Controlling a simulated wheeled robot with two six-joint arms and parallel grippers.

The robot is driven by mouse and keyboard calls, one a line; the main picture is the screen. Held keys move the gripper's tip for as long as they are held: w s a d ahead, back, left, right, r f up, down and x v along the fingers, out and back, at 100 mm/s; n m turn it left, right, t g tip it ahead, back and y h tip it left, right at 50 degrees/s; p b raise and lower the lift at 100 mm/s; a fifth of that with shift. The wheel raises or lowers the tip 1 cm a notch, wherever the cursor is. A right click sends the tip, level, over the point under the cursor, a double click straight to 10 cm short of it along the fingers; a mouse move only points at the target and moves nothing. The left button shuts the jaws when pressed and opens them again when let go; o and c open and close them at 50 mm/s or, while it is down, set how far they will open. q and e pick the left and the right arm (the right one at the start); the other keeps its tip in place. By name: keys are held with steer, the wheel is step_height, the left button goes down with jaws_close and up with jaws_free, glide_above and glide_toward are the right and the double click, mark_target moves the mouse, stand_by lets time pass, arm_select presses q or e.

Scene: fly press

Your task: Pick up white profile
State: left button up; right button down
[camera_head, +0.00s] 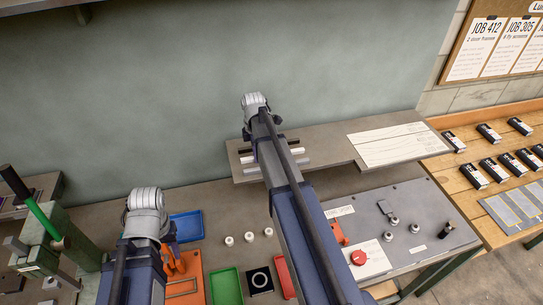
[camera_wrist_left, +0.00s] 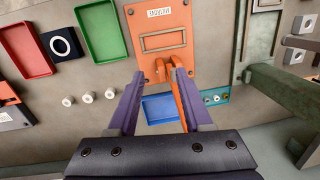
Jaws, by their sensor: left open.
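A white profile (camera_head: 298,151) lies on the raised grey shelf in the head view, partly hidden by my right arm. Darker profiles lie beside it. My left gripper (camera_head: 172,235) is low at the left, over the bench and well away from the shelf. In the left wrist view its purple fingers (camera_wrist_left: 157,74) are apart, above the orange plate (camera_wrist_left: 165,58) and its orange handle, with no profile between them. My right arm reaches up to the shelf at the profiles. Its fingertips are hidden behind the arm, so I cannot see whether they hold anything.
A blue tray (camera_head: 187,226), a green tray (camera_head: 226,287) and small white knobs (camera_head: 249,237) are on the bench. A green press (camera_head: 70,240) stands at the left. A grey control panel (camera_head: 405,225) with a red button is at the right. A paper sheet (camera_head: 390,146) covers the shelf's right part.

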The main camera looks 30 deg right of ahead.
steer(key=shift+s+r+p, duration=0.2)
steer(key=shift+r+p, duration=0.3)
steer(key=shift+p, duration=0.05)
step_height(320, 180, up, 7)
steer(key=p, duration=0.6)
steer(key=shift+f, duration=0.2)
steer(key=s+a, duration=0.2)
steer(key=s, duration=0.7)
steer(key=s+a, duration=0.3)
steer(key=s, duration=0.7)
steer(key=shift+f, duration=0.3)
